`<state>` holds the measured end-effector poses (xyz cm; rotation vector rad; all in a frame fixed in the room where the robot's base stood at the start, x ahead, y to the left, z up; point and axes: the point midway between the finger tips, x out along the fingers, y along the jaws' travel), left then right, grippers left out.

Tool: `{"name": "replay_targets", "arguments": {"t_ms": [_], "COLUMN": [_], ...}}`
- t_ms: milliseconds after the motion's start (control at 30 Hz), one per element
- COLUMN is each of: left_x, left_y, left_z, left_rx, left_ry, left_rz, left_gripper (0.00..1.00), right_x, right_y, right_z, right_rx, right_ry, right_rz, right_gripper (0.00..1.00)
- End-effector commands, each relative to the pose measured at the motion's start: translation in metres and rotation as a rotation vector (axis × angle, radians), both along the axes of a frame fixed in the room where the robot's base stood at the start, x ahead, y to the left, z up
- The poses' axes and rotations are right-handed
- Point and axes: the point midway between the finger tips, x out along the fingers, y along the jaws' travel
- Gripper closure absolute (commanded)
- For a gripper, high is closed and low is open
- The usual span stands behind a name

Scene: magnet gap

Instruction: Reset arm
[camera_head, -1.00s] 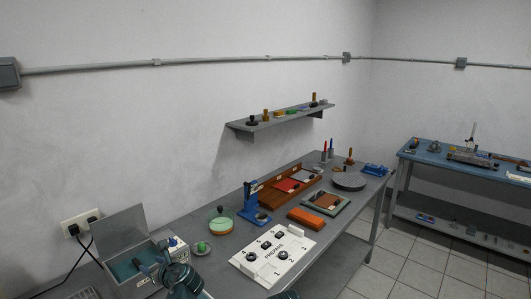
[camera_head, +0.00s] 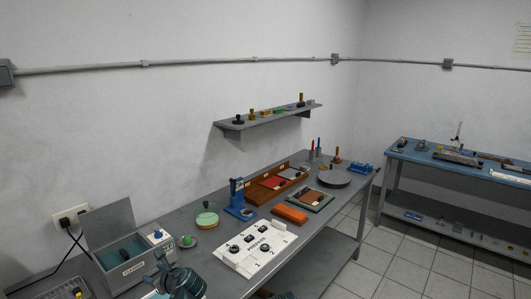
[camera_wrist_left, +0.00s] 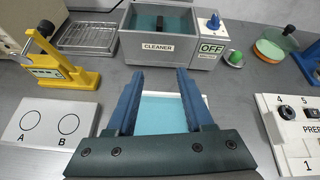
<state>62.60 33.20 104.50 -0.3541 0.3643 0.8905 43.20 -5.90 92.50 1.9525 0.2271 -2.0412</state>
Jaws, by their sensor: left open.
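My left gripper (camera_head: 160,268) is at the bottom left of the head view, in front of the cleaner box (camera_head: 123,257). In the left wrist view the left gripper (camera_wrist_left: 157,88) has its two blue fingers wide apart with nothing held between them. A white-edged, light-blue pad (camera_wrist_left: 172,112) lies on the bench beyond the palm, seen between and beside the fingers. The grey box marked CLEANER (camera_wrist_left: 160,45) stands beyond the fingertips.
A yellow press (camera_wrist_left: 48,62) and a plate marked A and B (camera_wrist_left: 48,124) are at left in the wrist view. A wall shelf (camera_head: 268,118) hangs behind.

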Motion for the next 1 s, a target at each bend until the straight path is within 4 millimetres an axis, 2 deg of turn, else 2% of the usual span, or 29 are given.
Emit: {"name": "replay_targets", "arguments": {"t_ms": [267, 467, 567, 733, 900, 1000], "left_x": [-0.016, -0.038, -0.058, -0.106, -0.154, -0.175], "left_y": [-0.031, -0.073, -0.105, -0.175, -0.230, -0.252], "left_z": [-0.023, -0.051, -0.069, -0.100, -0.115, -0.118], "left_rx": [-0.241, -0.512, -0.693, -0.978, -1.105, -1.125], "left_ry": [-0.098, -0.187, -0.233, -0.283, -0.292, -0.291], "left_rz": [0.138, 0.334, 0.500, 0.888, 1.252, 1.403], "left_gripper": [0.48, 0.48, 0.48, 0.48, 0.48, 0.48], "right_x": [0.000, 0.000, 0.000, 0.000, 0.000, 0.000], "right_y": [0.000, 0.000, 0.000, 0.000, 0.000, 0.000], "right_z": [0.000, 0.000, 0.000, 0.000, 0.000, 0.000], "right_rx": [0.000, 0.000, 0.000, 0.000, 0.000, 0.000], "right_ry": [0.000, 0.000, 0.000, 0.000, 0.000, 0.000], "right_rz": [0.000, 0.000, 0.000, 0.000, 0.000, 0.000], "right_gripper": [0.50, 0.50, 0.50, 0.50, 0.50, 0.50]}}
